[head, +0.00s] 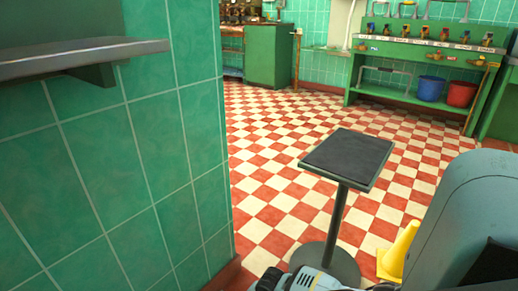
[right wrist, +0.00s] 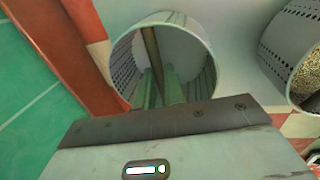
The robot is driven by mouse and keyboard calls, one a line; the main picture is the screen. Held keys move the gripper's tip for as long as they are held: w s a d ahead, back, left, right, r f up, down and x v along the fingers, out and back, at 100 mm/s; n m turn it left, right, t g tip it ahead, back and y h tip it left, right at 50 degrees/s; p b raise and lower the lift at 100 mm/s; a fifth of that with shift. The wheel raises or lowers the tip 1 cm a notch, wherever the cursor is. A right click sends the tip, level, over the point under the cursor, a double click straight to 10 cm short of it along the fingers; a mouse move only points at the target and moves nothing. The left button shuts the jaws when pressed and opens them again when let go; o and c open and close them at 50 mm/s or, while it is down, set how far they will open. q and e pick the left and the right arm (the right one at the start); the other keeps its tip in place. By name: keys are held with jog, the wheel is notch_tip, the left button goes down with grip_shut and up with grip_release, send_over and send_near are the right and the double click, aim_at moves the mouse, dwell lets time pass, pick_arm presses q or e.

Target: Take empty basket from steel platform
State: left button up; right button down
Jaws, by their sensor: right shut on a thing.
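In the right wrist view, a grey perforated round basket (right wrist: 203,62) has its open mouth towards the camera. No contents show in it, and a brown bar runs across its inside. My right gripper (right wrist: 157,85) is shut on this basket, with its two greenish fingers showing against the basket's inside. The exact contact point is hard to make out. A second perforated basket (right wrist: 276,38) at the right edge holds grainy yellowish matter. Both baskets are by a pale grey surface (right wrist: 235,75). My left gripper is in neither view.
In the head view, a dark square-topped pedestal table (head: 350,158) stands on the checkered floor. A yellow cone (head: 398,250) is beside its base. A green tiled wall (head: 130,180) with a shelf (head: 80,55) is close at left. A green bench (head: 425,50) stands behind.

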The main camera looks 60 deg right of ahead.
dwell(0.7)
jog(key=shift+r, duration=0.2)
notch_tip(320, 180, up, 8)
jog(key=p, duration=0.5)
jog(key=shift+w+r, duration=0.1)
jog(key=shift+r, duration=0.1)
jog(key=shift+r+p, duration=0.3)
jog(key=shift+r, duration=0.35)
